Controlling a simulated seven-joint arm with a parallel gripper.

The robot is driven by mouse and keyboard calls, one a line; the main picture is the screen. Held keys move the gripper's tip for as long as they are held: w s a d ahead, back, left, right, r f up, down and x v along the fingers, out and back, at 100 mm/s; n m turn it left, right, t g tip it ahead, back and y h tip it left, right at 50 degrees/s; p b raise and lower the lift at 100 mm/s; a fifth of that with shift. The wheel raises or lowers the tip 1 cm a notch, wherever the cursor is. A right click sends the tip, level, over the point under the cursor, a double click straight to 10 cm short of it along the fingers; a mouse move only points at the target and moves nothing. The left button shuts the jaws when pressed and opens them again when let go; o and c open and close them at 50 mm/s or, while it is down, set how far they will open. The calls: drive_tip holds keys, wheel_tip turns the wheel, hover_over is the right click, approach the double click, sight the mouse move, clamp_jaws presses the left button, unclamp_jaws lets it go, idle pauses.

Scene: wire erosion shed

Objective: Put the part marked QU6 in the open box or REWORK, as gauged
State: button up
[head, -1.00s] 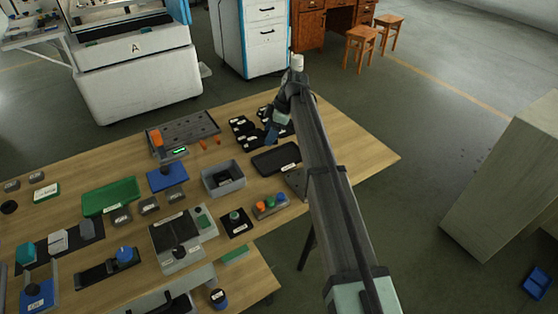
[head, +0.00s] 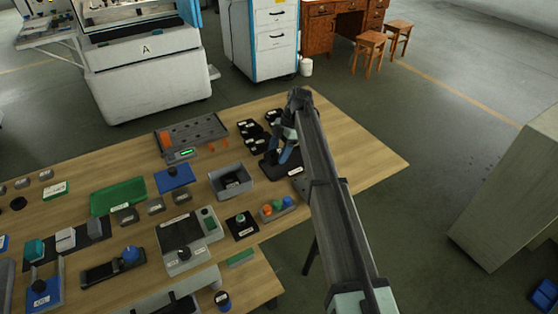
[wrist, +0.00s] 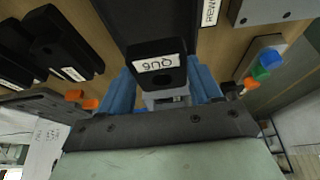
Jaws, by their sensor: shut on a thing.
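My gripper (head: 284,155) is shut on a black block-like part (wrist: 150,48), seen close up in the wrist view. Its white label reads QU6, upside down there, with a dark round hole below it. The blue fingers stand on both sides of it. In the head view the gripper is over or beside a flat black tray (head: 268,172), and the held part is hard to make out. A label reading REWORK (wrist: 210,12) shows at the edge of the wrist view, beside a dark surface. A grey open box (head: 231,180) left of the tray holds something dark.
Several black labelled parts (head: 249,128) lie behind the tray. A grey rack (head: 190,134) with a green-lit display (head: 186,153) stands further left. A box with coloured buttons (head: 278,207) is in front of the tray. Bare wood (head: 355,145) lies to the right.

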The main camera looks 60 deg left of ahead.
sight(278, 167)
drive_tip(key=shift+f, duration=2.25)
drive_tip(key=o, duration=1.2)
drive_tip(key=shift+f, duration=0.15)
drive_tip(key=v, duration=1.2)
